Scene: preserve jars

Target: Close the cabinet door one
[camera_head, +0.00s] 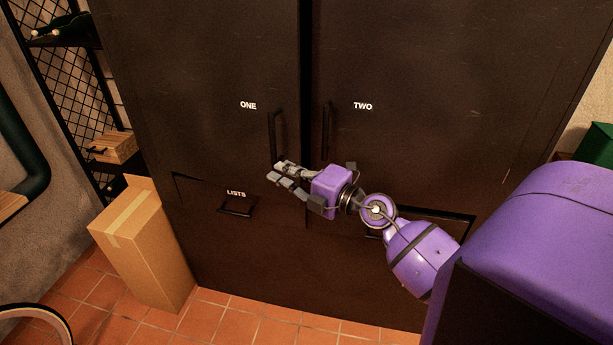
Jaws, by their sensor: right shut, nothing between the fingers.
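The dark cabinet has two tall doors side by side. Door one (215,60), on the left, carries the white label ONE and a black vertical handle (272,135) near its right edge. A narrow dark gap shows between it and door two (430,80), which has its own handle (327,130). Door one looks shut or nearly shut; I cannot tell whether it is fully flush. My right gripper (277,173) is shut and empty, in front of the lower end of door one's handle; I cannot tell whether it touches the door. My left gripper is not in view.
A drawer labelled LISTS (212,205) sits below door one. A tall cardboard box (145,250) stands on the tiled floor (240,325) at the cabinet's left. A mesh rack (65,85) holds bottles and a wooden crate (115,148). A green object (597,145) is at right.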

